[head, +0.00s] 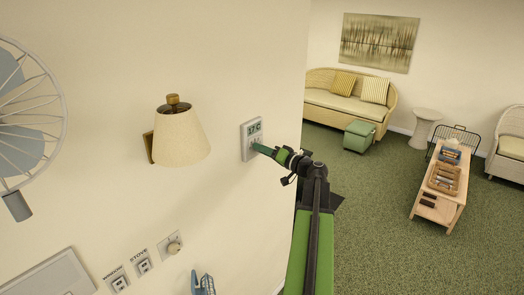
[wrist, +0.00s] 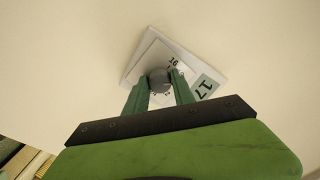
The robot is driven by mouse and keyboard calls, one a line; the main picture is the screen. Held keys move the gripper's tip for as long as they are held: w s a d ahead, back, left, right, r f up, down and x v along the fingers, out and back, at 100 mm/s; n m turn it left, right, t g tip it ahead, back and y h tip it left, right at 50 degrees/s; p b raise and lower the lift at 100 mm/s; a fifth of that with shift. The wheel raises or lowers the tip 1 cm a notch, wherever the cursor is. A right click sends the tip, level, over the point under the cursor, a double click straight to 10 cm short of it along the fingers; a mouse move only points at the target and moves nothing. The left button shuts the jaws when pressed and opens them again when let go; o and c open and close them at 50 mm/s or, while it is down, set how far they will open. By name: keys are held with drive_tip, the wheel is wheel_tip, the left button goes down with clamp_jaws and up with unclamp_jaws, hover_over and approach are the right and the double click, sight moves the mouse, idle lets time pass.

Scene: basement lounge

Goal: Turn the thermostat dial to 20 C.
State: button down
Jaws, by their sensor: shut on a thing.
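The thermostat (head: 246,150) is a white box on the wall right of the lamp, and its display (head: 254,128) reads 17 C. In the wrist view the thermostat (wrist: 133,70) appears tilted, with the display (wrist: 206,86) showing 17. Its round grey dial (wrist: 159,80) sits between my two green fingers. My gripper (wrist: 160,85) is shut on the dial, one finger on each side. In the head view my gripper (head: 262,149) reaches the thermostat's lower front from the right, and hides the dial there.
A wall lamp (head: 181,138) juts out left of the thermostat. Below it are a round knob (head: 174,246) and switches labelled WINDOW (head: 119,284) and STOVE (head: 144,266). A fan (head: 25,110) is at far left. Open carpet (head: 375,210) lies right of the wall, before a low table (head: 440,187).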

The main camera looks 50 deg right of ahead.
drive_tip(key=m, duration=0.6)
drive_tip(key=shift+m, duration=0.3)
idle(0.4)
drive_tip(key=c, duration=1.1)
unclamp_jaws()
drive_tip(key=shift+o, duration=0.2)
drive_tip(key=s+d, duration=0.1)
drive_tip(key=s, duration=1.6)
drive_tip(key=shift+s+d, duration=0.2)
drive_tip(key=shift+d, duration=0.05)
drive_tip(key=shift+f, duration=0.1)
